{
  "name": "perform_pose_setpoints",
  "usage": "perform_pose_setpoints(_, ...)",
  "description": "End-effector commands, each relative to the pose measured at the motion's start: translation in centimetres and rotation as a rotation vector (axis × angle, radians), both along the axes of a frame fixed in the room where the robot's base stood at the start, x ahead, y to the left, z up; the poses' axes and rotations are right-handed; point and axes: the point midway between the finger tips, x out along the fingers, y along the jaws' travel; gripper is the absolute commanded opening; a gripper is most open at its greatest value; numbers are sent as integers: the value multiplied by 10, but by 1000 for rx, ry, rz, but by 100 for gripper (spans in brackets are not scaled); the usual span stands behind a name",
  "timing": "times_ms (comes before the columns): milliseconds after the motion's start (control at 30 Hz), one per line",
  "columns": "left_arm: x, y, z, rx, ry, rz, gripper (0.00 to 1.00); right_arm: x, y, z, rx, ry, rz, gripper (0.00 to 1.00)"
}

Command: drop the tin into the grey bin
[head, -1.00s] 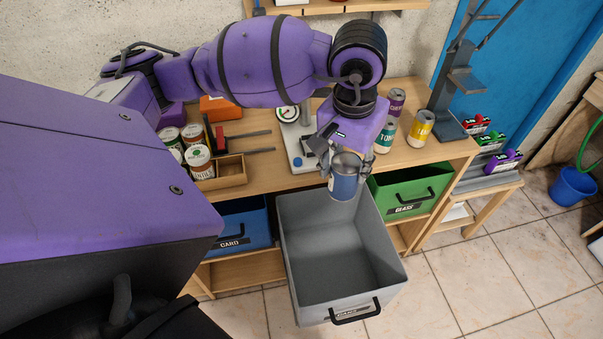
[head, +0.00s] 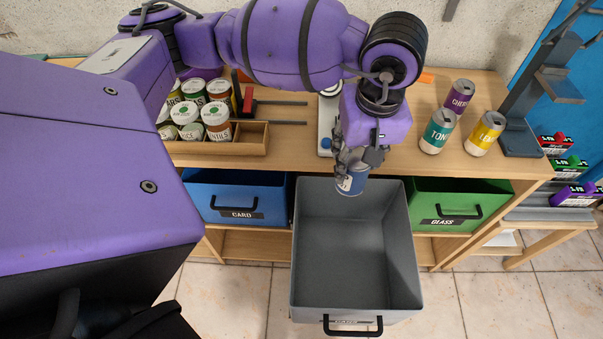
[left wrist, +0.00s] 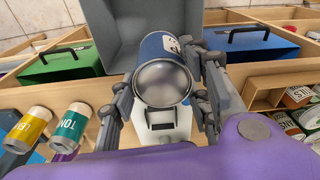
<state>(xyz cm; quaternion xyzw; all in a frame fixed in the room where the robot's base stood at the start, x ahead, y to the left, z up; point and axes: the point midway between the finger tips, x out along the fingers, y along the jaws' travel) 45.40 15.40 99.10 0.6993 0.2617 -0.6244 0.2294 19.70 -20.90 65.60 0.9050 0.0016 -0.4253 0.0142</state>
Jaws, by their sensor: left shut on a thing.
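The tin (head: 351,181) is blue with a pale label and a bare metal end. My left gripper (head: 360,165) is shut on it and holds it over the back end of the grey bin (head: 355,298). In the left wrist view the tin (left wrist: 163,75) sits between both fingers of the gripper (left wrist: 165,90), its metal end towards the camera. The grey bin is pulled out from the shelf and its visible inside is empty. It also shows behind the tin in the left wrist view (left wrist: 118,42). My right gripper is not in view.
A blue card bin (head: 240,200) stands left of the grey bin and a green glass bin (head: 455,205) right. On the bench are several cans, including a teal one (head: 438,131), and a wooden tray (head: 250,138) of jars.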

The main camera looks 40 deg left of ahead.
Motion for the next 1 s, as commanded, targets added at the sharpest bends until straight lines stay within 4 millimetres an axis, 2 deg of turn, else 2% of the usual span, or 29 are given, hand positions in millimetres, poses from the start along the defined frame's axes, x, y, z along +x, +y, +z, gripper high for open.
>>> perform_pose_setpoints(33, 1, -4, -14, 1, 0, 119, 7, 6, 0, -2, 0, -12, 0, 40)
perform_pose_setpoints(200, -4, -14, -49, 2, -4, 566, 7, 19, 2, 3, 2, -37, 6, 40)
perform_pose_setpoints(400, -14, -24, -86, 4, -5, 1002, 7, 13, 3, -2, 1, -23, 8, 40)
perform_pose_setpoints(500, -17, -27, -97, 4, -7, 1140, 7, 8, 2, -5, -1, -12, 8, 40)
perform_pose_setpoints(700, -20, -29, -108, 4, -8, 1256, 7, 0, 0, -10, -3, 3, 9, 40)
perform_pose_setpoints(1000, -21, -29, -134, 6, -5, 1259, 7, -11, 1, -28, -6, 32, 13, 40)
